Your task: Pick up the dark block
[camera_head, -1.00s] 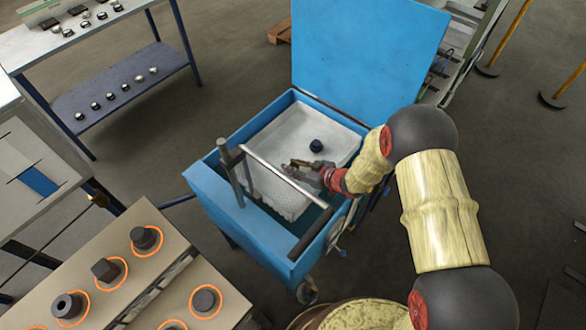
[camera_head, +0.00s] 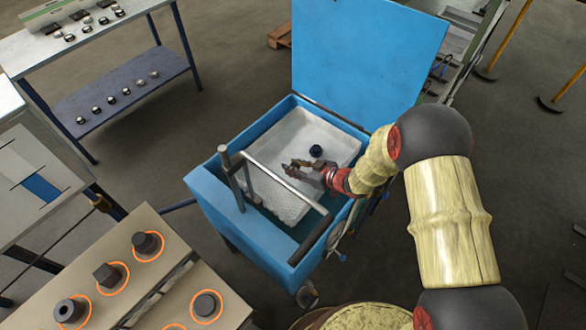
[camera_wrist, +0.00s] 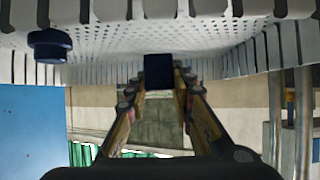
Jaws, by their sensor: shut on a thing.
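The dark block (camera_wrist: 158,66) is a small dark blue-black square piece between the fingertips in the wrist view. My gripper (camera_wrist: 159,82) is shut on it. In the head view my gripper (camera_head: 291,169) is inside the blue tub, over the white perforated basket (camera_head: 330,138); the held block cannot be made out there. Whether the block touches the basket I cannot tell. A second dark, round, flanged piece (camera_head: 316,151) stands in the basket beyond the gripper, and it also shows in the wrist view (camera_wrist: 50,45).
The blue tub (camera_head: 213,192) has its lid (camera_head: 365,45) raised behind. A metal bar (camera_head: 280,180) crosses above the basket. Dark parts in orange rings stand on a bench (camera_head: 120,240) at front left. A shelved table (camera_head: 130,95) holds small parts at upper left.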

